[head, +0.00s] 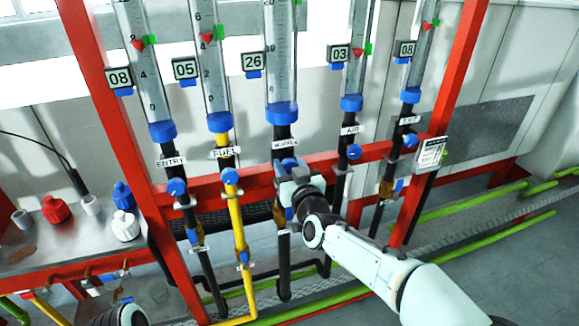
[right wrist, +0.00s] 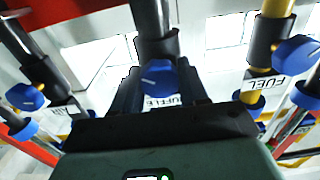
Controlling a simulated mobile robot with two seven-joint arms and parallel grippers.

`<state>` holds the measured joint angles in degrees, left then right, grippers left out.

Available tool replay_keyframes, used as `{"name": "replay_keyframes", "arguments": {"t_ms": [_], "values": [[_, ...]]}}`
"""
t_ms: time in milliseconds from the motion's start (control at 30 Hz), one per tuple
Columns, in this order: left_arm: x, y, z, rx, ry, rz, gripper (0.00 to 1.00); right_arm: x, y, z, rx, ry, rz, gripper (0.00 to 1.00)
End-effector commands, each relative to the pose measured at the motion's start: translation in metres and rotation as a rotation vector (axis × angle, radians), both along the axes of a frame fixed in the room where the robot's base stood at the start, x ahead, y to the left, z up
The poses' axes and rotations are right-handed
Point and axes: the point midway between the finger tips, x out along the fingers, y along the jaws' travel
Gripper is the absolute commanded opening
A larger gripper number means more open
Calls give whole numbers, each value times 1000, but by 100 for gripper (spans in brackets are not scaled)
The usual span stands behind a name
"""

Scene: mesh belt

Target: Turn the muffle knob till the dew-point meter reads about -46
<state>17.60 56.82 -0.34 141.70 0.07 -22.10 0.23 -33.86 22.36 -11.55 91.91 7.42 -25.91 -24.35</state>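The blue muffle knob (head: 288,164) sits below the middle flow tube, under a partly covered label that seems to read MUFFLE. My right gripper (head: 290,175) is at this knob, reaching in from the lower right. In the right wrist view the muffle knob (right wrist: 156,78) lies between the two dark fingers. Whether they press on it I cannot tell. A small display above the muffle knob (head: 252,62) reads 26. No display marked as the dew-point meter, and no reading near -46, can be made out. My left gripper is not in view.
The fuel knob (head: 230,176) and air knob (head: 354,151) flank the muffle knob closely. A red frame (head: 255,180) carries the row of tubes. A white card (head: 431,152) hangs at its right post. Blue, red and white fittings stand on the metal bench (head: 75,240) at left.

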Motion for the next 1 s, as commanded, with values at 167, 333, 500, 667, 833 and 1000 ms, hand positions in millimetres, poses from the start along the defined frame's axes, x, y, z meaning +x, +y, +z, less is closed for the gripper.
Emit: {"name": "replay_keyframes", "arguments": {"t_ms": [167, 333, 500, 667, 833, 1000], "values": [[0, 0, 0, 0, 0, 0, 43, 0, 0, 0, 3, 1, 0, 13], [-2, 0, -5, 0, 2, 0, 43, 0, 0, -1, 36, 12, -1, 13], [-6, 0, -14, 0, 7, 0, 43, 0, 0, -2, 119, 39, -1, 13], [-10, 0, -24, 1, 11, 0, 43, 0, -1, -3, 234, 76, -1, 13], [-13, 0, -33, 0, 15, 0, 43, 0, -1, -3, 365, 119, -1, 13], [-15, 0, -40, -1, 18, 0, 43, 0, -1, -2, 486, 158, -1, 13]]}}
